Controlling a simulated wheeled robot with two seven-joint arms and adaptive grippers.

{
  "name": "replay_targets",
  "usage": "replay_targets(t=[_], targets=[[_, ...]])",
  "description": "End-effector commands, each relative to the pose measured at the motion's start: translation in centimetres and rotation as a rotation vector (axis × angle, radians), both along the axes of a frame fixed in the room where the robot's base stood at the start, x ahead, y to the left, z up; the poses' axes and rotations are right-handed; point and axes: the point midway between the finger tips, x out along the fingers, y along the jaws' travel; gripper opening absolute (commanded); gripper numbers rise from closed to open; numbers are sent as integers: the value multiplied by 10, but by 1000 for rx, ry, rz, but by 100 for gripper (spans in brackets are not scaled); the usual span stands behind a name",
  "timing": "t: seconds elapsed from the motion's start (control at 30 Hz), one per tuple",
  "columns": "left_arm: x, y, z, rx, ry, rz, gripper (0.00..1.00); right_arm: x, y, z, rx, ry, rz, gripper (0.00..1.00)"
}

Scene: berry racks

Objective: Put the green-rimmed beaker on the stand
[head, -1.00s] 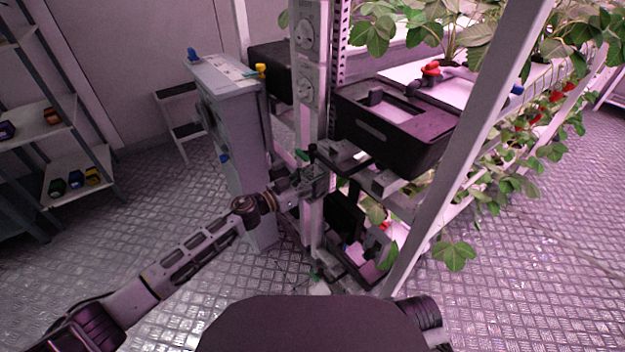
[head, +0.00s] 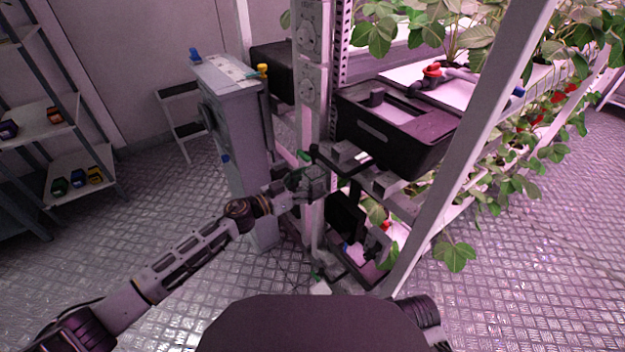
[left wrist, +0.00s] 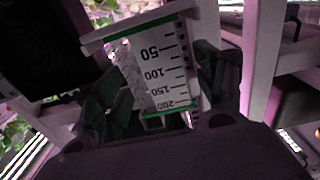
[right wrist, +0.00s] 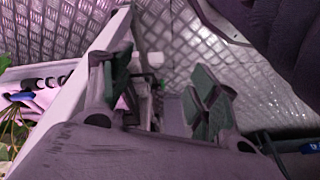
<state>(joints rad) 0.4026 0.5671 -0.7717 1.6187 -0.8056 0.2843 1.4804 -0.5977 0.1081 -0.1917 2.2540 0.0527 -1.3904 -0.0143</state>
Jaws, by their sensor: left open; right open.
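The green-rimmed beaker (left wrist: 160,70) fills the middle of the left wrist view, with its scale upside down and green bands at both ends. My left gripper (left wrist: 168,95) is open, its green-padded fingers on either side of the beaker. I cannot pick out the stand for certain.
A black crate (head: 395,128) sits on the rack, with a slanted white post (head: 470,140) to its right. A grey cabinet (head: 236,135) stands left of the rack. A shelf unit with coloured items (head: 80,180) is at far left. The metal floor between is clear.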

Motion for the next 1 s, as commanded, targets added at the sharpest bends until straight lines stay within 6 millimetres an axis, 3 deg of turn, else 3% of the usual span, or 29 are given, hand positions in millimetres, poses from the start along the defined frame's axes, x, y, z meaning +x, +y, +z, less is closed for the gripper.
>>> replay_targets(t=[0.7,1.0], targets=[[-44,62,0,1,1,1,71,0,-3,-15,-14,27,-4,61],[-56,77,0,0,0,-1,71,-2,-4,-21,-18,36,-5,61]])
